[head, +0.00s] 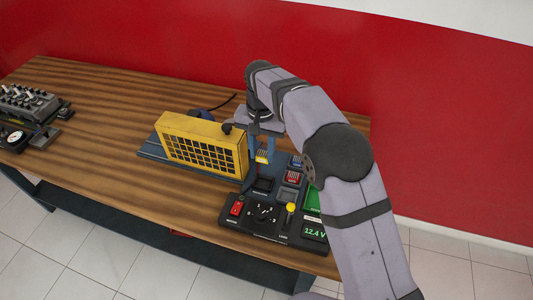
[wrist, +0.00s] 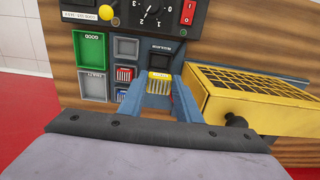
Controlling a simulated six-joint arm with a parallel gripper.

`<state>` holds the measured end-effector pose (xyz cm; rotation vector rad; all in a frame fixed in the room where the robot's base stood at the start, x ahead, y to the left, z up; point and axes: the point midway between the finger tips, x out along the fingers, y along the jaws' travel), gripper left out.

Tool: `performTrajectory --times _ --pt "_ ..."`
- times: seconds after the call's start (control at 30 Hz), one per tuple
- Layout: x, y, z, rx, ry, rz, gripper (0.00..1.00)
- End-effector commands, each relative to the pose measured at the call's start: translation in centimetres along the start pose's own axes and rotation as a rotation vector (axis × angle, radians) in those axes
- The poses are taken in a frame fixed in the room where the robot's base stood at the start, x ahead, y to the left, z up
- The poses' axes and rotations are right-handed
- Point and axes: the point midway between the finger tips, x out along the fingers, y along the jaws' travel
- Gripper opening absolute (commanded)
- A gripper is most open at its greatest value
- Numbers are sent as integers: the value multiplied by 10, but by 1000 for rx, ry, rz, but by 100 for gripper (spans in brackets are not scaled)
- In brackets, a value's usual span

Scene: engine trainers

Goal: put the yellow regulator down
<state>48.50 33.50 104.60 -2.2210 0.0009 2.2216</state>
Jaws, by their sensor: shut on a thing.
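The yellow regulator (head: 262,157) is a small block with a ribbed pale top. My gripper (head: 264,153) is shut on it, with a blue finger on each side. In the wrist view the yellow regulator (wrist: 159,84) sits between the fingertips (wrist: 163,80), beside the dark test panel (head: 233,222). A black socket (wrist: 166,53) lies just beyond it in that view. I cannot tell whether the regulator's underside touches anything, as the fingers and gripper body hide it.
A yellow grille-fronted box (head: 200,145) stands close beside my gripper.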

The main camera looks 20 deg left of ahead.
Motion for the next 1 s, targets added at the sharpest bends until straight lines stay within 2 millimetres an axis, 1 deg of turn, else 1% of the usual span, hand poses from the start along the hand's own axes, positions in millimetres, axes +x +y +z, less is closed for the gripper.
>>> performTrajectory --times 0.17,0.33,0.47,0.57,0.67,0.73,0.83,1.0 --pt "0 2 -2 5 0 0 4" --pt "0 16 -14 39 2 -1 4" --pt "-10 31 -29 77 3 -2 4" --pt "-20 44 -40 109 3 -2 4" --pt "-29 63 -49 147 3 -2 4" --pt "-33 78 -52 175 1 -1 4" --pt "-36 101 -53 212 1 0 4" --pt "-34 132 -47 263 0 0 4"
